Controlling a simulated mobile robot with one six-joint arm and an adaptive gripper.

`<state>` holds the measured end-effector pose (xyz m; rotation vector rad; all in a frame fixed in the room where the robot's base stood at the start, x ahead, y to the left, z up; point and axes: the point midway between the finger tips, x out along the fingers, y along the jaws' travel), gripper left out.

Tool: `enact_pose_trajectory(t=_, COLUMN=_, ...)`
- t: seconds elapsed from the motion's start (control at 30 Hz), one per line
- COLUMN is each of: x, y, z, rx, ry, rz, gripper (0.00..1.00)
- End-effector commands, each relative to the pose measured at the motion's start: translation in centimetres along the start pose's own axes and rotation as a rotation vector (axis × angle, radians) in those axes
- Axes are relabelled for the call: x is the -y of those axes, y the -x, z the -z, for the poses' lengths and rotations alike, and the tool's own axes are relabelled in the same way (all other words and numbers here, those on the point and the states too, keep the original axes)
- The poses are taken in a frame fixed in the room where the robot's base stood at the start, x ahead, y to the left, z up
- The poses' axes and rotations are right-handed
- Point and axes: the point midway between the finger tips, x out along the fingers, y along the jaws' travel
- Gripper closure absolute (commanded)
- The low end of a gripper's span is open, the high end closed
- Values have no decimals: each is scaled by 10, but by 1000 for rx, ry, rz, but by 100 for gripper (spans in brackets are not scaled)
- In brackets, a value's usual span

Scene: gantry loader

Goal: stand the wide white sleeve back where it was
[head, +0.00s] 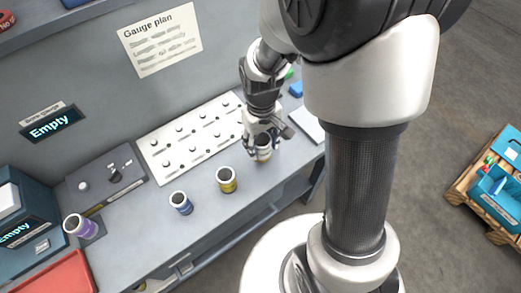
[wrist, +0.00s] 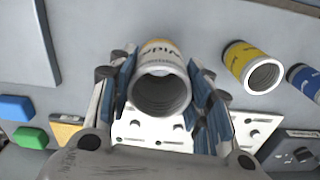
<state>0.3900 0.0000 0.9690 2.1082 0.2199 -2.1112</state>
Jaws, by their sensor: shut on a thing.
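The wide white sleeve, with an orange band and dark lettering, is between the fingers of my gripper (head: 262,146) in the head view, partly hidden there. In the wrist view the white sleeve (wrist: 162,94) shows its open, hollow end toward the camera, with blue finger pads on both sides. My gripper is shut on it, over the bench to the right of the yellow sleeve (head: 227,180). I cannot tell whether the sleeve touches the bench. A blue sleeve (head: 180,203) stands left of the yellow one, and a purple sleeve (head: 76,226) is at the far left.
A white pegboard (head: 160,165) lies along the back of the bench, close to my gripper. A dark panel (head: 105,182) with knobs is left of it. A red tray (head: 57,274) is at the front left. Blue (wrist: 16,107) and green (wrist: 30,137) blocks lie nearby.

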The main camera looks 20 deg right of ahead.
Motion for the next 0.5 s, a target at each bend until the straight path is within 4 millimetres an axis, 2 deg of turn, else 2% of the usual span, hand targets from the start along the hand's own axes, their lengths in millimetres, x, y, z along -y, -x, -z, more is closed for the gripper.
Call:
enact_pose_trajectory(t=0.17, x=0, y=-15, z=0, rx=1, ry=0, rz=0, gripper=81)
enact_pose_trajectory(t=0.33, x=0, y=-41, z=0, rx=2, ry=0, rz=0, gripper=81)
enact_pose_trajectory(t=0.5, x=0, y=-44, z=0, rx=-1, ry=0, rz=0, gripper=81)
